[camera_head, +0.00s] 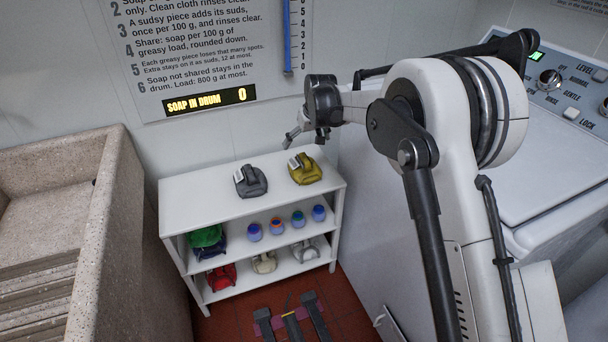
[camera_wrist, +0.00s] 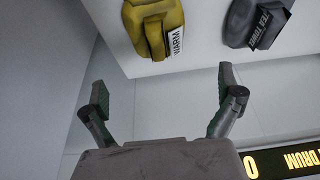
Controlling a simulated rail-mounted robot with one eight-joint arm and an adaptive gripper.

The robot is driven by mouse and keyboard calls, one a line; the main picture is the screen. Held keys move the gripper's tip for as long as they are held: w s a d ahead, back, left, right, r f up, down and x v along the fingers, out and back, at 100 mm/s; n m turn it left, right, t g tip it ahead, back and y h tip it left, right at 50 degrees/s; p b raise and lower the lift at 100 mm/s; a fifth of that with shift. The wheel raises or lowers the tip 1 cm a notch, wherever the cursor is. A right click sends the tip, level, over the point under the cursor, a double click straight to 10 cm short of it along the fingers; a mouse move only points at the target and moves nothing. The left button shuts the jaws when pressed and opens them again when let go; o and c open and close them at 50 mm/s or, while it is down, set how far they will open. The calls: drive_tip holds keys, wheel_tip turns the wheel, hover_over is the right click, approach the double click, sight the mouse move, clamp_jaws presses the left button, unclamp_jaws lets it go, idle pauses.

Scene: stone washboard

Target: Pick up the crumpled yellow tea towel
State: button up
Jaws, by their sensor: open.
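The crumpled yellow tea towel (camera_head: 306,172) lies on the right part of the white shelf unit's (camera_head: 205,190) top, with a pale label on it. In the wrist view the yellow towel (camera_wrist: 152,22) is at the top, its label reading "WARM". My gripper (camera_head: 291,137) is at the back wall, just above and left of the yellow towel in the head view. In the wrist view my gripper (camera_wrist: 163,90) has its two fingers wide apart with nothing between them. The towel lies beyond the fingertips, apart from them.
A grey crumpled towel (camera_head: 250,181) lies left of the yellow one. Lower shelves hold small jars (camera_head: 277,226), green cloth (camera_head: 206,238), red cloth (camera_head: 220,277) and pale cloths. A stone basin (camera_head: 110,210) stands left, a white washing machine (camera_head: 550,150) right. A rules sign hangs behind.

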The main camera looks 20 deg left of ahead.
sight(303, 156)
drive_tip(key=b+x, duration=0.1)
drive_tip(key=x, duration=0.7)
drive_tip(key=shift+f+b, duration=0.15)
drive_tip(key=shift+b, duration=0.2)
drive_tip(key=shift+s+d+b+x, duration=0.15)
drive_tip(key=shift+b+x, duration=0.2)
drive_tip(key=shift+x, duration=0.55)
drive_tip(key=shift+d+b+x, duration=0.15)
drive_tip(key=shift+b+x, duration=0.2)
drive_tip(key=shift+x, duration=0.55)
drive_tip(key=shift+s+d+b+x, duration=0.1)
drive_tip(key=shift+b+x, duration=0.25)
drive_tip(key=shift+x, duration=0.6)
drive_tip(key=c, duration=1.3)
